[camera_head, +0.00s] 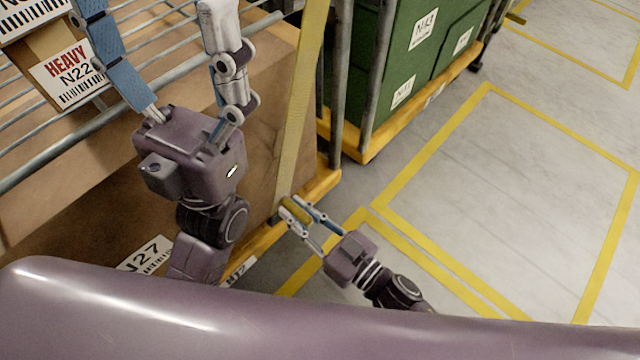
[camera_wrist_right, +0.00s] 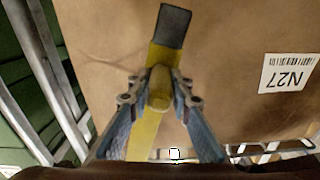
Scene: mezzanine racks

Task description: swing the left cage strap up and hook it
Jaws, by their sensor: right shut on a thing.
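The yellow cage strap (camera_head: 297,110) runs from the top edge of the head view down along the cage's corner. My right gripper (camera_head: 296,212) is shut on a thick yellow piece at its lower end. In the right wrist view, the fingers (camera_wrist_right: 158,88) close on this yellow piece (camera_wrist_right: 158,90). A dark grey end (camera_wrist_right: 172,26) of the strap sticks out past them, in front of a cardboard box (camera_wrist_right: 230,50). My left gripper (camera_head: 150,12) has its fingers wide apart over the cage's bars, with the tips at the top edge. I cannot make out a hook.
Large cardboard boxes with labels such as N27 (camera_head: 146,256) fill the cage on its yellow base (camera_head: 262,240). Grey bars (camera_head: 150,85) cross the left. Green crates (camera_head: 408,60) stand on another yellow-based cart behind. Grey floor (camera_head: 500,180) with yellow lines is free at right.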

